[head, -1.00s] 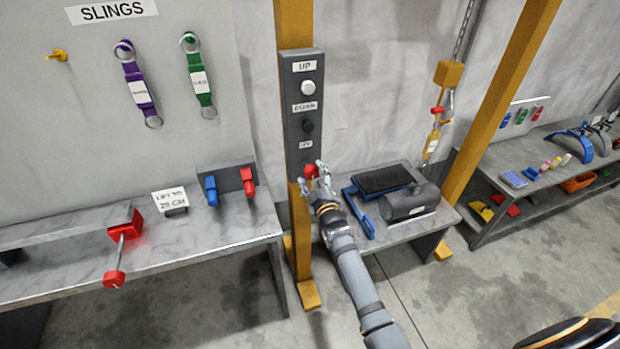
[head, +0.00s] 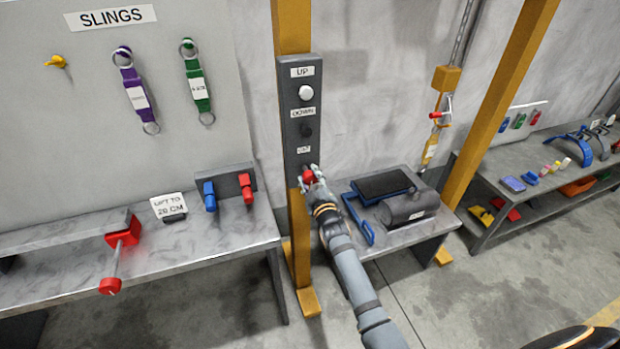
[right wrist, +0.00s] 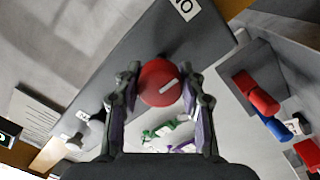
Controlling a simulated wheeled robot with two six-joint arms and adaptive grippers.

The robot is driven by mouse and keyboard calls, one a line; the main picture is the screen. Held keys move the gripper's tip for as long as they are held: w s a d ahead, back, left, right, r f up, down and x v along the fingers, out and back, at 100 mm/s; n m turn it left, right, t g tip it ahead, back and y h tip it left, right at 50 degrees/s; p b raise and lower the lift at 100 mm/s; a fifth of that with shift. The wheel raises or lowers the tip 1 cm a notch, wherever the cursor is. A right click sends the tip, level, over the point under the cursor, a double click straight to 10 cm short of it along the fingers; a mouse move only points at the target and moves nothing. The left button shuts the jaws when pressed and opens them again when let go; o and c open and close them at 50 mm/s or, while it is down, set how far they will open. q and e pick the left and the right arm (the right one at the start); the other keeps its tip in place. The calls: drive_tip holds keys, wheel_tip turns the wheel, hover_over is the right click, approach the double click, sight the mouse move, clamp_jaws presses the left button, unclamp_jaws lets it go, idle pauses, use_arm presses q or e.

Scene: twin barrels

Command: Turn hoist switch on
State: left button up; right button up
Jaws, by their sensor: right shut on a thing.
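The hoist control box (head: 291,130) is a tall dark panel on a yellow post. It carries a white UP button (head: 306,92), a dark DOWN button (head: 306,130) and, below a small label, a red round switch (head: 309,176). My right gripper (head: 309,179) is at the red switch, its fingers shut on it from both sides. In the right wrist view the switch (right wrist: 158,80) sits between the fingertips, its white mark slanting. A partly cut-off label (right wrist: 183,8) is near it on the panel. My left gripper is not in view.
A bench (head: 225,235) on the left holds a red clamp-like tool (head: 122,236) and blue and red handles. A low table (head: 425,232) behind my right arm holds a dark cylinder (head: 408,208) and a blue-framed tablet. The hoist hook and chain (head: 440,115) hang to the right.

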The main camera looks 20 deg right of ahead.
drive_tip(key=m, duration=0.5)
drive_tip(key=shift+b, duration=0.35)
drive_tip(key=m, duration=0.3)
drive_tip(key=shift+m, duration=0.3)
drive_tip(key=m+p, duration=0.1)
drive_tip(key=m, duration=0.3)
drive_tip(key=shift+r+g+y, duration=0.1)
drive_tip(key=shift+g+y, duration=0.2)
drive_tip(key=shift+y, duration=0.1)
drive_tip(key=shift+m+p, duration=0.65)
drive_tip(key=shift+m, duration=1.65)
drive_tip(key=o, duration=1.2)
